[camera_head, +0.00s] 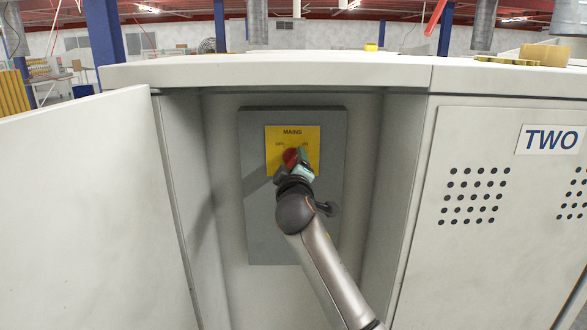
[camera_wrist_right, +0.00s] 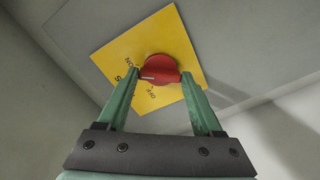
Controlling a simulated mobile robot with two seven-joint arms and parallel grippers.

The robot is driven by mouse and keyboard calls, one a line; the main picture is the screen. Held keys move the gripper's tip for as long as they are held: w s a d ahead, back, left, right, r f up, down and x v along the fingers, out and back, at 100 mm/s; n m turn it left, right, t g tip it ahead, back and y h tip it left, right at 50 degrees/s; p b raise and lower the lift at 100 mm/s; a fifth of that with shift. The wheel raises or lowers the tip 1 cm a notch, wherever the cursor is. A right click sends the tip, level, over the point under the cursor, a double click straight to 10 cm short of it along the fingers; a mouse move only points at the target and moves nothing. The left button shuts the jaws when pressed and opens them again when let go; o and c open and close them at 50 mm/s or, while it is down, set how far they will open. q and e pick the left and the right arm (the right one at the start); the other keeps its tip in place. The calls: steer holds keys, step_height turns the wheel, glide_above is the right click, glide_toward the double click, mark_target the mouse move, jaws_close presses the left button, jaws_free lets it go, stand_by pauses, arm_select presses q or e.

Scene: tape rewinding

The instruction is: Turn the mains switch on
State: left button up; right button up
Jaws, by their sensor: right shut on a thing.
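The mains switch is a red rotary knob (camera_head: 290,156) on a yellow plate (camera_head: 280,139) marked MAINS, OFF and ON. The plate sits on a grey panel (camera_head: 254,210) inside the open cabinet. In the right wrist view the red knob (camera_wrist_right: 160,68) has a white mark on its left side, on the side of the ON and OFF labels. I cannot tell exactly which label it points to. My right gripper (camera_head: 296,162) is at the knob, with its green fingers (camera_wrist_right: 119,100) on either side, shut on it. The fingers hide part of the plate. My left gripper is not in view.
The open cabinet door (camera_head: 85,215) stands at the left. The recess side wall (camera_head: 395,170) bounds the right. A closed panel marked TWO (camera_head: 500,260) with vent holes lies further right. A cardboard box (camera_head: 545,54) rests on the cabinet top (camera_head: 270,71).

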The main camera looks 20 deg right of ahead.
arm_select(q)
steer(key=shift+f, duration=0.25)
arm_select(e)
steer(key=shift+m, duration=0.5)
steer(key=o, duration=1.4)
steer(key=shift+c, duration=0.2)
